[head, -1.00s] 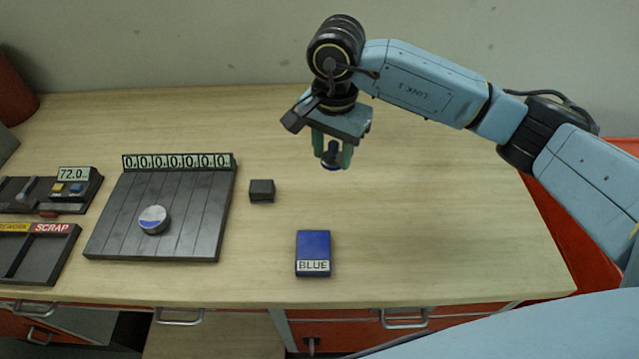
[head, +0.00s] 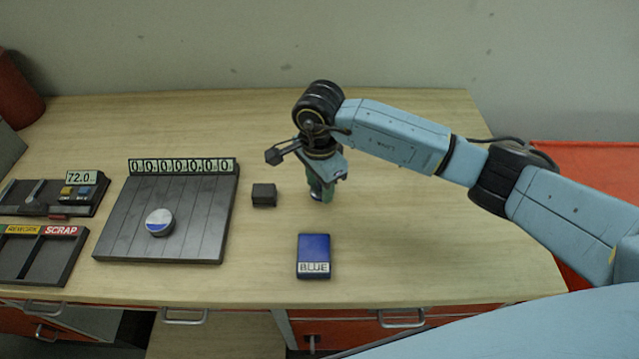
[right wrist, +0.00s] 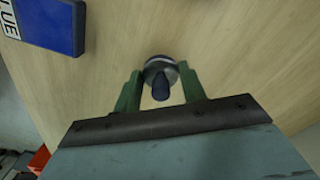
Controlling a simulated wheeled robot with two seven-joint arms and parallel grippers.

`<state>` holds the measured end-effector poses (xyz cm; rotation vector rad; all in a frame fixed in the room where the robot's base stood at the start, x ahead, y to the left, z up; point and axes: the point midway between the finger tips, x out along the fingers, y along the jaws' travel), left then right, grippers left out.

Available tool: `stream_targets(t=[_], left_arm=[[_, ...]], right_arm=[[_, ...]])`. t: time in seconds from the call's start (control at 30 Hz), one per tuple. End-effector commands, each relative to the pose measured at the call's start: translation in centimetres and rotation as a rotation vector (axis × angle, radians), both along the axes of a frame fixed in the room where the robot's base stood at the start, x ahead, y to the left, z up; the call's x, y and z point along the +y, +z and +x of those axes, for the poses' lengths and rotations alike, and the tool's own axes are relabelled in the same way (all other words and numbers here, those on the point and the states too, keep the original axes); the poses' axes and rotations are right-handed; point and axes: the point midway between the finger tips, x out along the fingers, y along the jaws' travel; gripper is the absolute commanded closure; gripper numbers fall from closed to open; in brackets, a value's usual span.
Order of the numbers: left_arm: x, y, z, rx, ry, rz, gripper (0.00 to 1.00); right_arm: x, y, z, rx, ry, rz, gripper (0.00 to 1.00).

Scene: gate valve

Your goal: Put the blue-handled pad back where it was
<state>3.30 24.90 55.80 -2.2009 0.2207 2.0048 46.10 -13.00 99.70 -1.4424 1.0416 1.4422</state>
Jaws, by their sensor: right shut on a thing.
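My right gripper (head: 322,188) is shut on a small round pad with a dark upright handle. In the right wrist view the pad (right wrist: 160,70) sits between the green fingers (right wrist: 157,90); its handle looks dark blue. In the head view the gripper points down close above the table, between the small dark block and the bare wood to the right, and the fingers mostly hide the pad. I cannot tell whether the pad touches the table. The blue box labelled BLUE (head: 314,256) lies nearer the front edge; it also shows in the right wrist view (right wrist: 50,22). My left gripper is not in view.
A small dark block (head: 264,195) stands left of the gripper. A dark slatted board (head: 190,215) with a row of zeros holds a round white-and-blue disc (head: 160,222). A REWORK/SCRAP tray (head: 62,262) and a 72.0 device (head: 82,190) are at the left. The table's right side is clear.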

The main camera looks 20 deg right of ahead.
Motion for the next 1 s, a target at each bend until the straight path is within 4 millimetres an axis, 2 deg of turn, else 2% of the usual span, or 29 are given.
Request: stream_targets(t=[0.1, 0.43, 0.47, 0.6, 1.0], left_arm=[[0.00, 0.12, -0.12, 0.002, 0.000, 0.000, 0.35], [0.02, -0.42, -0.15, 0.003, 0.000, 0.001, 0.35], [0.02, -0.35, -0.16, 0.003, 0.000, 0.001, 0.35], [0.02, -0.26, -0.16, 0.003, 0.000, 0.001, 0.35], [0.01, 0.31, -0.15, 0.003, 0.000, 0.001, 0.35]], right_arm=[[0.03, -0.94, 0.01, -0.001, 0.000, 0.001, 0.77], [-0.01, -1.35, 0.05, -0.003, 0.001, 0.000, 0.77], [-0.01, -1.33, 0.02, -0.001, 0.001, -0.001, 0.56], [-0.01, -1.23, 0.02, -0.001, 0.000, -0.001, 0.38], [0.00, -0.70, 0.01, -0.001, 0.000, 0.000, 0.37]])
